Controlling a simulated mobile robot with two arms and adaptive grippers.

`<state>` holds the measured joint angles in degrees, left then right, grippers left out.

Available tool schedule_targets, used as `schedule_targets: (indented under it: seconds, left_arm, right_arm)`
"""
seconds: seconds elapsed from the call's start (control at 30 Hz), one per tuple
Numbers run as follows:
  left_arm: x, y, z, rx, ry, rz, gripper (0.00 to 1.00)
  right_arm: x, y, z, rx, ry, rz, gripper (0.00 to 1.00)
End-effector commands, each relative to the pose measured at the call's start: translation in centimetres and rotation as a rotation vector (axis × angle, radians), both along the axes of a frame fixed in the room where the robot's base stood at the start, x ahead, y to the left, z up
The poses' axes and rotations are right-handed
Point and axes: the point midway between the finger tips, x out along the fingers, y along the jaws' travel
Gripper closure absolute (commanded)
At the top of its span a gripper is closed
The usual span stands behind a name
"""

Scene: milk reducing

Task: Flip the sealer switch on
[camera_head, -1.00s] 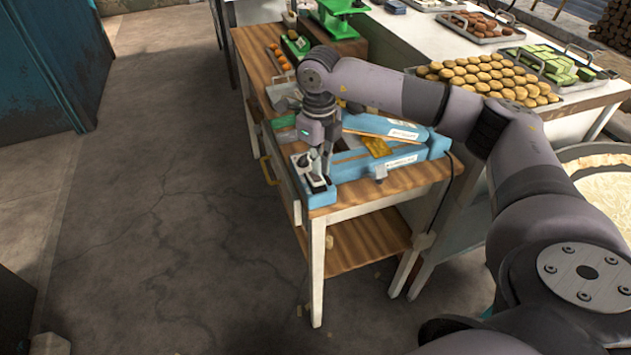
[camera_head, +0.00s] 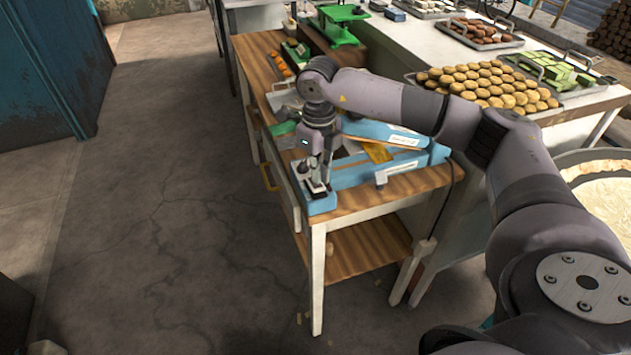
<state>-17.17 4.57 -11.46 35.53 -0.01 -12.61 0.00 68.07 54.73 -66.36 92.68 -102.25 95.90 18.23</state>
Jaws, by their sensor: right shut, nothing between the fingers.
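The blue sealer (camera_head: 348,176) lies on the wooden table (camera_head: 400,187) with its long body running to the right. At its front left end is a panel with a dark switch area (camera_head: 316,190). My right gripper (camera_head: 318,186) points down at this panel and is shut with nothing in it. Its fingertips are at or just above the switch; I cannot tell whether they touch it. The fingers partly hide the switch, so its position does not show. My left gripper is not in view.
A green scale (camera_head: 341,24) stands at the back of the table. Trays of round golden pastries (camera_head: 485,82) and green pieces (camera_head: 550,68) are on the white counter to the right. A large round pan (camera_head: 605,190) is at the right edge. The floor at left is clear.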

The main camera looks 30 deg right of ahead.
Motion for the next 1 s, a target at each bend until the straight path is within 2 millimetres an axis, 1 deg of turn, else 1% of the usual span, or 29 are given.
schedule_targets:
  seconds: [0.53,1.0]
  left_arm:
    - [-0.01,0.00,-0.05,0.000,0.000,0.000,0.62]
    - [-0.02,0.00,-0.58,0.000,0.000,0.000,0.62]
  right_arm:
    - [0.00,0.00,-0.06,0.000,0.000,0.000,1.00]
    - [0.00,0.00,-0.77,0.000,0.000,0.000,1.00]
